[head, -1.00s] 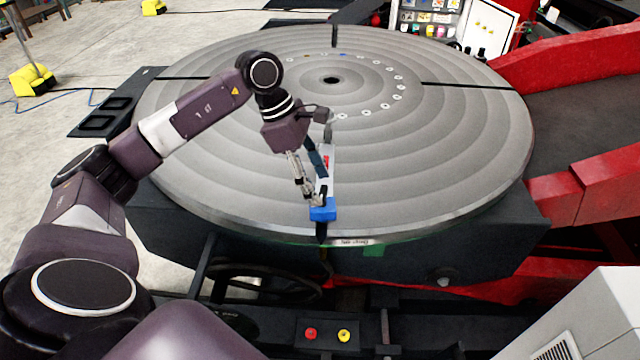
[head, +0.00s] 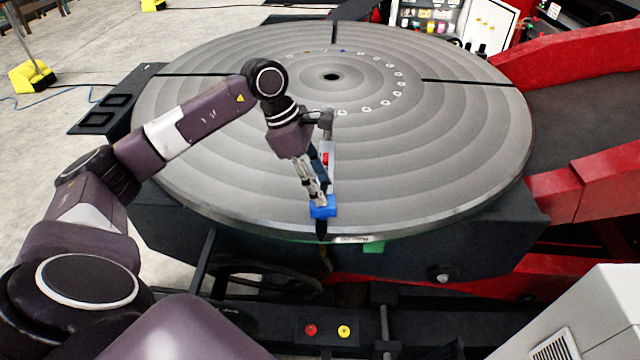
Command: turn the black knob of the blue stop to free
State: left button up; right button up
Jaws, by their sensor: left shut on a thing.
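The blue stop (head: 323,212) sits near the front edge of the big grey round table (head: 440,150). My left gripper (head: 321,200) points down at the stop, with its fingers shut on the black knob. The knob itself is mostly hidden by the fingers, so its setting cannot be read. A grey bar with a red part (head: 326,158) lies behind the stop, partly covered by my gripper. My right gripper is not in view.
A red frame (head: 590,60) rises at the right of the table. A panel with a red button (head: 310,330) and a yellow button (head: 344,331) is below the front edge. A white cabinet (head: 590,310) stands at the lower right. Most of the tabletop is clear.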

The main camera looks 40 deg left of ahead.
pick_arm(q)
jog(key=shift+f+n+b, duration=0.15)
jog(key=shift+n+b, duration=0.4)
jog(key=shift+n, duration=0.05)
jog(key=shift+n+t+b, duration=0.35)
jog(key=shift+n+t, duration=0.15)
jog(key=shift+n, duration=0.3)
jog(key=shift+r, duration=0.2)
jog(key=o, duration=1.2)
jog(key=shift+c, duration=0.2)
jog(key=shift+s+y, duration=0.1)
jog(key=shift+y, duration=0.2)
jog(key=v, duration=1.2)
